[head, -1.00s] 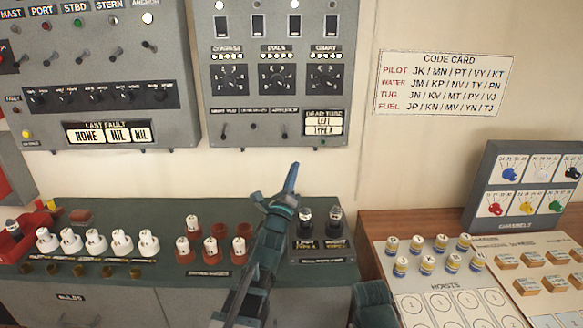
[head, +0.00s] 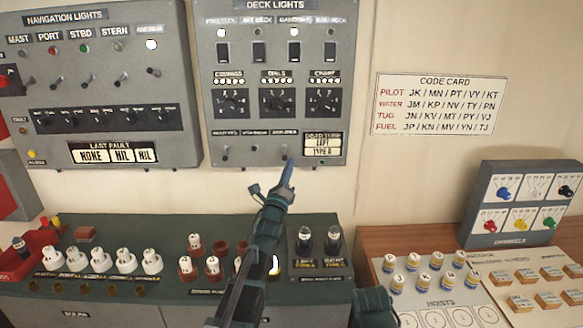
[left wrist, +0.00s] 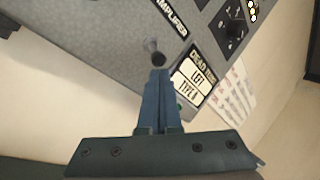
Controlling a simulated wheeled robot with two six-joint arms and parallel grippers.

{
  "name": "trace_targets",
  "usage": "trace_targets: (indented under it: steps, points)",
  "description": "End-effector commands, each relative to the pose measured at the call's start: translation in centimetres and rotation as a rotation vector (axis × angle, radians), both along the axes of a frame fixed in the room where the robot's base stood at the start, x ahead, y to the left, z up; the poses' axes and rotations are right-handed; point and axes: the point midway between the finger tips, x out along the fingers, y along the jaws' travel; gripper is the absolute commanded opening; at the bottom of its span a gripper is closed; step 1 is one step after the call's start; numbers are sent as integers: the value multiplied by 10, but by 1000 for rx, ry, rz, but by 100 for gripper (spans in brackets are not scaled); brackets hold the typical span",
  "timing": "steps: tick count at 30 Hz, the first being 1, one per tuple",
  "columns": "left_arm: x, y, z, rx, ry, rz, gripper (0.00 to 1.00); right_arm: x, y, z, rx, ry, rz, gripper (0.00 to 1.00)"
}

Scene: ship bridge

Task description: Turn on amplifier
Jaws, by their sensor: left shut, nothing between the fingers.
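The amplifier switch (head: 284,153) is a small toggle in the bottom row of the deck lights panel (head: 210,110), just left of the dead tube display. In the left wrist view the amplifier switch (left wrist: 154,50) sits under its AMPLIFIER label (left wrist: 168,15). My left gripper (head: 289,167) is shut and empty, its fingertips pointing up at the panel's lower edge, just below the switch. In the left wrist view its fingertips (left wrist: 160,76) appear right by the switch; whether they touch cannot be told.
The navigation lights panel (head: 95,85) is on the left. A code card (head: 434,104) hangs on the wall; a channels box (head: 522,205) stands right. The wall below the panel is bare.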

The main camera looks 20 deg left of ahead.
Motion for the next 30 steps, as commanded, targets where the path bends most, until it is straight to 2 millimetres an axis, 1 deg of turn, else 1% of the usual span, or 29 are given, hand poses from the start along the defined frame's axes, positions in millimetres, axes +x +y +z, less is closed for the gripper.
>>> trace_targets:
  steps: [5,10,30]
  points:
    - [0,0,2,-2,7,-1,0,0,0,3,0,0,0,0]
    - [-2,-1,7,-13,48,-2,0,0,0,17,0,0,0,0]
    - [-6,-2,12,-35,119,0,0,0,0,37,0,0,0,0]
